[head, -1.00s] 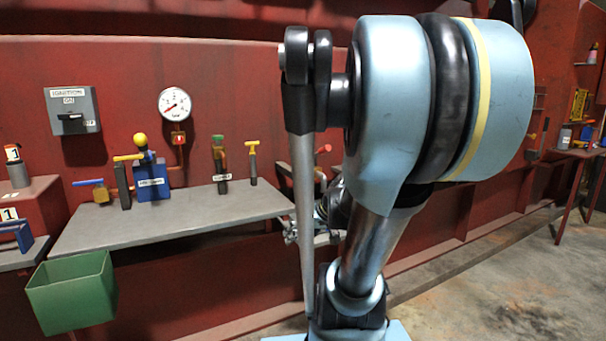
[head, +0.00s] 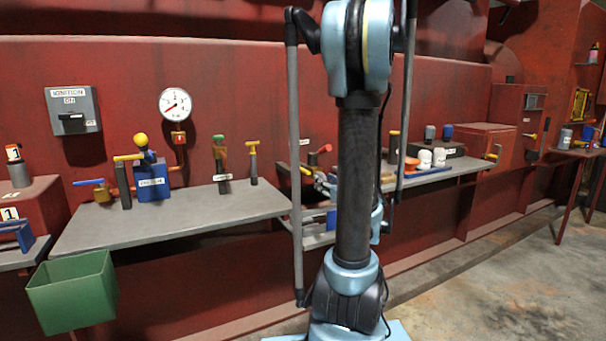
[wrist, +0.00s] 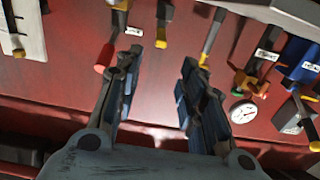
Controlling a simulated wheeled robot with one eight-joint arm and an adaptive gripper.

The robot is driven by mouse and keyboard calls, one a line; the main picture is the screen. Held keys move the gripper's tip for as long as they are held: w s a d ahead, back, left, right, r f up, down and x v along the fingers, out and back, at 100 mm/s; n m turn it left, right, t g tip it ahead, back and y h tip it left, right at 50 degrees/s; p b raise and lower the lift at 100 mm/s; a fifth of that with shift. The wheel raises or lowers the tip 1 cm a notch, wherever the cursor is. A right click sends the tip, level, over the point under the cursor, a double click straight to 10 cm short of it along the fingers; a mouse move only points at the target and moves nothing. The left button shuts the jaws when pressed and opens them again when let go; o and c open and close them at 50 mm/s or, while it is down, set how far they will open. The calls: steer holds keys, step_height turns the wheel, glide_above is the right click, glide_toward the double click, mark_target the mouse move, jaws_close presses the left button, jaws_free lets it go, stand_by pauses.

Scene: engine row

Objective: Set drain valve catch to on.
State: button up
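No label that I can read names the drain valve catch, so I cannot tell which part it is. A red-ended lever (head: 322,150) stands at the back, just left of my arm. In the wrist view, which looks upside down, a red-tipped lever (wrist: 104,57) lies just left of my left finger. A yellow-tipped lever (wrist: 204,60) is just beyond my right finger, and a dark lever with a yellow end (wrist: 162,35) is ahead between the fingers. My gripper (wrist: 157,65) is open, with nothing between the fingers. In the head view my arm mostly hides it.
A grey shelf (head: 150,232) carries a blue box (head: 152,182), a green-topped lever (head: 219,160) and a yellow T-handle (head: 253,160). A gauge (head: 175,104) and an ignition switch (head: 72,110) are on the red wall. A green bin (head: 72,290) hangs in front.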

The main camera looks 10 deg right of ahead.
mark_target(304, 169)
steer(key=x, duration=1.7)
jaws_close()
